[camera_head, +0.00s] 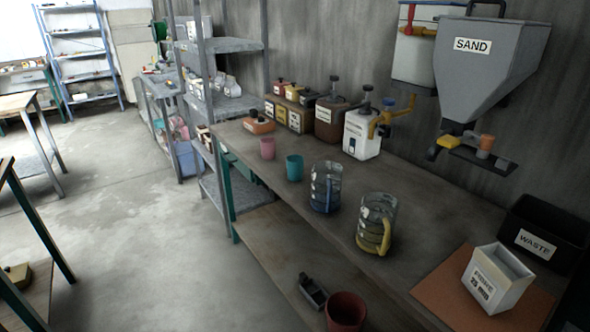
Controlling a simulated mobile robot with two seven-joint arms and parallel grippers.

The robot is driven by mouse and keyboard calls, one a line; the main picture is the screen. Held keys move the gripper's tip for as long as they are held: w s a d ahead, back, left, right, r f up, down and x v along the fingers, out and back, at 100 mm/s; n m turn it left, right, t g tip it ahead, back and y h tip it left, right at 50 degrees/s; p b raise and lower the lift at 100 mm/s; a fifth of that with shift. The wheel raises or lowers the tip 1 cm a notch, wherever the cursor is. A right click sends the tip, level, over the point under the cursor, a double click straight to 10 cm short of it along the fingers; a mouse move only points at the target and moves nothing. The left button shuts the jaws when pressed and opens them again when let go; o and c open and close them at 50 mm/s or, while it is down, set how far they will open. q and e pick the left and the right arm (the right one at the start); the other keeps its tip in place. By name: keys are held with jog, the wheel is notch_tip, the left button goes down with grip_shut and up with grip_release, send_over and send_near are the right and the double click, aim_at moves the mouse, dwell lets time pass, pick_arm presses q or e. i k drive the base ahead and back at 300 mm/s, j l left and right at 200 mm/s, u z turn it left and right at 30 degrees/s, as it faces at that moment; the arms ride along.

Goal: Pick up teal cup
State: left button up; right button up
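The teal cup (294,169) stands upright on the long grey workbench (420,225), near its front edge towards the far end. A pink cup (267,149) stands just beyond it to the left. A clear jug with a blue handle (326,186) stands nearer me, to the right of the teal cup, with a gap between them. Neither of my grippers is in view, so I cannot see whether they are open or shut.
A clear jug with a yellow handle (376,223), a white fibre box (496,278) and a black waste bin (541,233) stand on the bench. Labelled containers (333,120) line its back. A sand hopper (490,62) hangs above. A reddish-brown pot (345,312) is below.

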aim_at(295, 168)
jog(key=z, duration=0.45)
jog(key=i+j+z, duration=0.2)
jog(key=z, duration=0.25)
jog(key=i+j+z, duration=0.2)
jog(key=j+z, duration=0.3)
jog(key=i+j+z, duration=0.15)
jog(key=j, duration=0.25)
jog(key=j+z, duration=0.1)
jog(key=j, duration=0.3)
jog(key=i+j, duration=0.15)
jog(key=j, duration=0.25)
jog(key=i+j, duration=0.1)
jog(key=j, duration=0.25)
jog(key=k+j+u, duration=0.2)
jog(key=j, duration=0.15)
jog(key=j+u, duration=0.15)
jog(key=j, duration=0.2)
jog(key=i+l+z, duration=0.2)
jog(key=l, duration=0.15)
jog(key=l+z, duration=0.2)
jog(key=l, duration=0.15)
